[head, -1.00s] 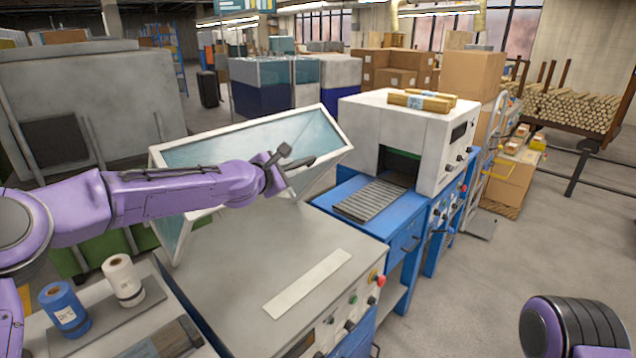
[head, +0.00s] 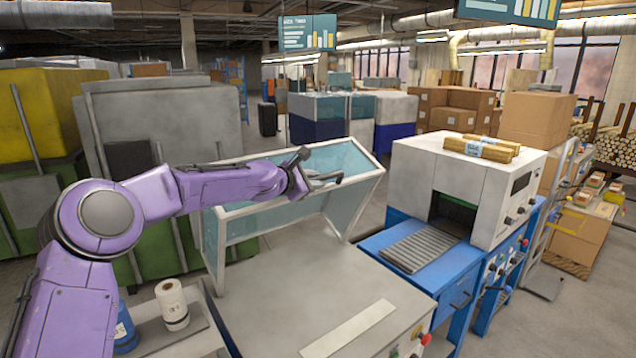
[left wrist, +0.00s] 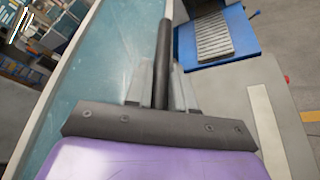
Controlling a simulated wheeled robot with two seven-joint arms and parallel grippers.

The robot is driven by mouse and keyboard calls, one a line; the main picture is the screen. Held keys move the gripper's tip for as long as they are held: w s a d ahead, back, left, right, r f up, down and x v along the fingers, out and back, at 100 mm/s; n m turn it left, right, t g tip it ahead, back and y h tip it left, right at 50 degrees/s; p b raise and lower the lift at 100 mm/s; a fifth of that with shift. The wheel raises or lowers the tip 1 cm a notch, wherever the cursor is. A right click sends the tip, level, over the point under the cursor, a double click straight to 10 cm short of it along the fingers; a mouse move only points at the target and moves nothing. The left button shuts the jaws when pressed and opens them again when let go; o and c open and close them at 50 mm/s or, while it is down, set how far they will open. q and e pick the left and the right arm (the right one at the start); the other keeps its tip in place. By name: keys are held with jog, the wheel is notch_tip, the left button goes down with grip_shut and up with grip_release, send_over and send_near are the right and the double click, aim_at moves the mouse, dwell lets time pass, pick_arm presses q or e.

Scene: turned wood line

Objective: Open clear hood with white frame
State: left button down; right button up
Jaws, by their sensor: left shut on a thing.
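The clear hood with white frame (head: 350,162) stands tilted up at the back of the grey machine top (head: 300,290), its open side facing forward. Its clear panel also fills the left of the left wrist view (left wrist: 95,75). My left gripper (head: 318,178) is at the hood's front frame, shut on a dark bar-shaped handle (left wrist: 164,50). The handle runs between the fingers in the left wrist view. The exact finger contact is small in the head view. My right gripper is not in view.
A white machine (head: 460,180) with a blue roller table (head: 420,255) stands to the right. A white roll (head: 172,305) and a blue roll (head: 124,330) stand at the lower left. A pale strip (head: 350,328) lies on the machine top, which is otherwise clear.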

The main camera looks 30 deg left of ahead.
pick_arm(q)
jog(key=c, duration=1.1)
grip_release()
jog(key=shift+a+f, duration=0.1)
jog(key=shift+a, duration=0.05)
jog(key=shift+o, duration=0.2)
jog(key=shift+s, duration=0.2)
jog(key=b+v, duration=0.3)
jog(key=v, duration=0.7)
jog(key=shift+a, duration=0.1)
